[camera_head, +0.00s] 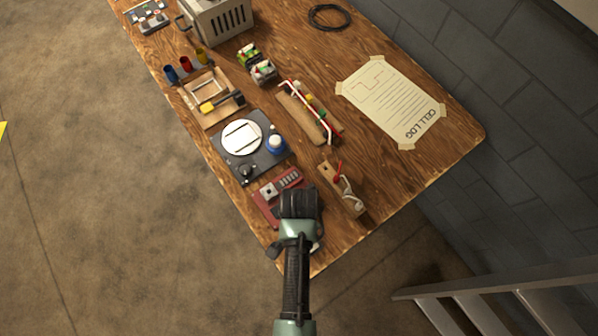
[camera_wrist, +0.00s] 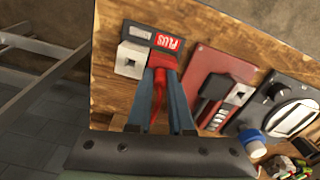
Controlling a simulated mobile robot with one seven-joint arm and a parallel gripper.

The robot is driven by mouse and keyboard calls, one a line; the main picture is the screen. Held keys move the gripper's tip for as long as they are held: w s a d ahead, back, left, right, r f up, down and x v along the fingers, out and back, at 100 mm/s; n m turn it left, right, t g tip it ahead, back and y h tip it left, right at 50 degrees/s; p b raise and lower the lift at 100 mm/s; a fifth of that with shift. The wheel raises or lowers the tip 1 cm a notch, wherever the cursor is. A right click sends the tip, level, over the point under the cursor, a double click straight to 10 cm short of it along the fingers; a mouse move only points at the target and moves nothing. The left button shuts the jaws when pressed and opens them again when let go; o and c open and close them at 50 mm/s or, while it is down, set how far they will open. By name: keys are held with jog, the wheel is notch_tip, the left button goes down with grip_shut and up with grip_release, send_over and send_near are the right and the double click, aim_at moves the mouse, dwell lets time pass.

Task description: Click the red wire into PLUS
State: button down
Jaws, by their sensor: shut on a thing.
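My gripper (camera_wrist: 163,72) is shut on the red wire (camera_wrist: 158,88), whose red end shows between the fingertips in the wrist view. The fingertips are right below the red PLUS label (camera_wrist: 167,43). The red end covers the spot under that label, so I cannot tell whether it is seated or only close. A white block with a dark square hole (camera_wrist: 130,60) sits just left of the fingertips. In the head view my gripper (camera_head: 300,196) is over the near end of the bench, and its body hides the wire and the label.
A red panel (camera_wrist: 205,62) lies right of the fingers, with a dark plate (camera_wrist: 285,85) beyond it. In the head view a wooden holder (camera_head: 343,188) with red and white pieces stands right of my gripper. The CELL LOG sheet (camera_head: 390,100) lies on clear bench.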

jog(key=c, duration=0.7)
grip_release()
jog(key=shift+c, duration=0.2)
jog(key=shift+r, duration=0.15)
jog(key=shift+r+p, duration=3.4)
jog(key=shift+p, duration=0.35)
